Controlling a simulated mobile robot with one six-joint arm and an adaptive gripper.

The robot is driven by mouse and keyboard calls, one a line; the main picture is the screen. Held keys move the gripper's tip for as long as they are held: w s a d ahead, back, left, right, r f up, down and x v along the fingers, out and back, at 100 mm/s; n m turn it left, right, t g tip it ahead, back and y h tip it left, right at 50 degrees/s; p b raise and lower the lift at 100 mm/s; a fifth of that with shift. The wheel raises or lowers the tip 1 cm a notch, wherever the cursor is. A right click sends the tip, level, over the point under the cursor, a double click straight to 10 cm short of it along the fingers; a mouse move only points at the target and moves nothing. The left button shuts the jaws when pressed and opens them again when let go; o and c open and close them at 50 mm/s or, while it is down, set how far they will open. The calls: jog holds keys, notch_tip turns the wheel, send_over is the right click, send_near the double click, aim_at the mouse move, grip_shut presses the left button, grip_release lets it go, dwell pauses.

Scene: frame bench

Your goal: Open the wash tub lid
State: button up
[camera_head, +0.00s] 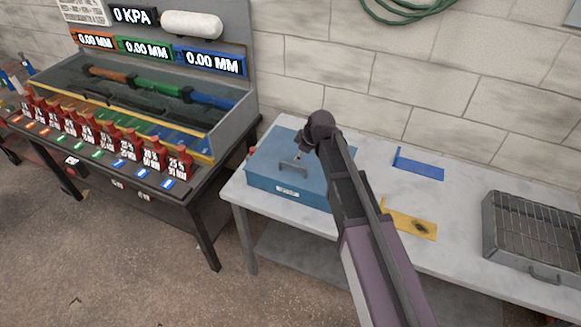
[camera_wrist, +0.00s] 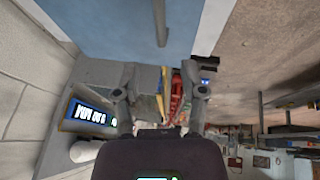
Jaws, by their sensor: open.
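The blue wash tub (camera_head: 287,188) stands on the left part of the grey bench. Its flat blue lid (camera_head: 268,150) looks closed, with a grey bar handle (camera_head: 292,165) on top near the front. In the wrist view the blue lid (camera_wrist: 110,22) fills the upper part, and its handle (camera_wrist: 160,22) points down from the top edge. My gripper (camera_wrist: 160,93) is open, with its two fingers spread and nothing between them. In the head view it is just above the lid, behind and right of the handle, apart from it. My arm hides the tub's right side.
A blue flat piece (camera_head: 419,167) and a yellow plate with a dark patch (camera_head: 410,224) lie on the bench (camera_head: 464,185). A wire-mesh basket (camera_head: 535,235) stands at the right. A test rig (camera_head: 150,110) with red bottles stands left, across a gap. A block wall is behind.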

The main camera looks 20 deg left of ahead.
aim_at(292, 165)
jog(key=shift+b+x, duration=3.55)
jog(key=shift+x, duration=0.7)
jog(key=shift+s, duration=0.1)
jog(key=shift+c, duration=0.2)
